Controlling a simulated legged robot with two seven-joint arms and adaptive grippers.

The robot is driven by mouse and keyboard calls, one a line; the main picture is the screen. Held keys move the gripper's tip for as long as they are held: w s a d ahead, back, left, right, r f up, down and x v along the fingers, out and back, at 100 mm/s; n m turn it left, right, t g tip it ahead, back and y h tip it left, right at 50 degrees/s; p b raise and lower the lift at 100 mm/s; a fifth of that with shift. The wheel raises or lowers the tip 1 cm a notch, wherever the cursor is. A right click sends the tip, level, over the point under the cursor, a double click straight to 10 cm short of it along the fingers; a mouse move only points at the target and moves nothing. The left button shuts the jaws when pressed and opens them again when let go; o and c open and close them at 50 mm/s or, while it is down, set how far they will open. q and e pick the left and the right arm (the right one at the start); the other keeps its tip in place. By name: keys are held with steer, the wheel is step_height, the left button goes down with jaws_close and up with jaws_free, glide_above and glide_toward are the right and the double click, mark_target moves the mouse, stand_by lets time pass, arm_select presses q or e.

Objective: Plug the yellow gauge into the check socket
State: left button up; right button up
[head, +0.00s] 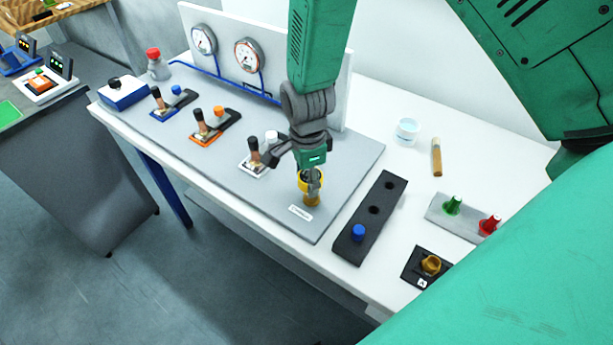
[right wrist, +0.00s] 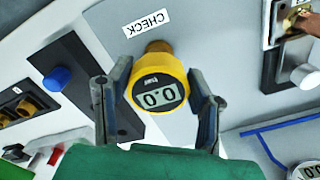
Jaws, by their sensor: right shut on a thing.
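The yellow gauge (head: 302,178) is in my right gripper (head: 313,180), which is shut on it over the front right of the grey panel. In the right wrist view the gauge (right wrist: 158,84) has a round display reading 0.0, between the two fingers (right wrist: 158,105). A brass piece (right wrist: 159,46) shows just beyond the gauge, beside the white CHECK label (right wrist: 146,23). In the head view brass (head: 311,199) shows below the gauge near that label (head: 300,213). The socket itself is mostly hidden, and I cannot tell if the gauge is seated. My left gripper is out of view.
Several levers, including an orange-based one (head: 206,137), stand on the grey panel (head: 285,233). A black block (head: 354,248) with a blue plug (head: 358,232) lies right of it. Further right are a black brass-fitted block (head: 414,268) and a grey block (head: 461,220) with green and red caps.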

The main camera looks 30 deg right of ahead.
steer(key=shift+d, duration=0.4)
steer(key=shift+a+f+b, duration=0.1)
steer(key=shift+f+b, duration=0.7)
steer(key=shift+f, duration=0.65)
steer(key=o, duration=1.5)
steer(key=shift+c, duration=0.2)
steer(key=shift+r, duration=0.1)
steer(key=shift+r, duration=0.2)
step_height(320, 180, up, 10)
steer(key=shift+r, duration=0.7)
